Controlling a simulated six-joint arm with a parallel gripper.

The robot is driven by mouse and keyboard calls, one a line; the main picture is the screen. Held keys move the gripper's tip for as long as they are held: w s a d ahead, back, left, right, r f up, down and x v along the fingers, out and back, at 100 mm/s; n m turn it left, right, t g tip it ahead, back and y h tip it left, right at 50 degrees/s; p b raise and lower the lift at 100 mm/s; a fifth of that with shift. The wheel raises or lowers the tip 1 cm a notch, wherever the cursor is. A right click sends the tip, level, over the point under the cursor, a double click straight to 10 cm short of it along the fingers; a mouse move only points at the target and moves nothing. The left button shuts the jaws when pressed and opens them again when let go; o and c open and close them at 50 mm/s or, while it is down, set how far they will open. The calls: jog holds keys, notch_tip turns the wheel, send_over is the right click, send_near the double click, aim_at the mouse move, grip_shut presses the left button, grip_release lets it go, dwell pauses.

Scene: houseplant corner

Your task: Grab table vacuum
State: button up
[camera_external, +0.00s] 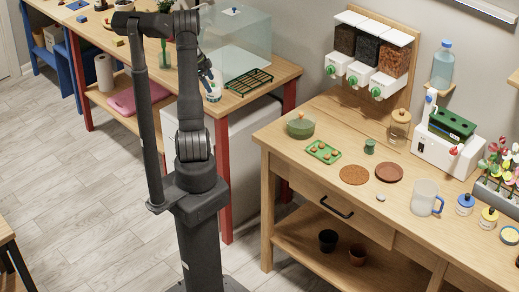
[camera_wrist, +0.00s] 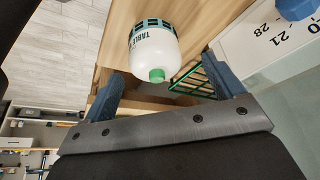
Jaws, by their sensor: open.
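The table vacuum (camera_wrist: 153,50) is a white rounded body with a dark slotted band, a "TABLE" label and a green end. It stands on the wooden bench and also shows in the external view (camera_external: 214,92), partly hidden by my arm. My gripper (camera_wrist: 163,70) is open, with its two blue fingers apart. In the wrist view the vacuum shows between and beyond the fingertips, with nothing held. In the external view my gripper (camera_external: 205,70) is just above and beside the vacuum, partly hidden by my arm.
A green wire rack (camera_external: 248,79) lies close to the vacuum, and a glass tank (camera_external: 240,40) stands behind it. In the wrist view the rack (camera_wrist: 192,78) is just right of the vacuum. A second bench (camera_external: 330,185) stands to the right.

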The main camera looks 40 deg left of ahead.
aim_at(213, 93)
jog(key=x, duration=0.5)
jog(key=shift+s+d, duration=0.25)
jog(key=c, duration=1.2)
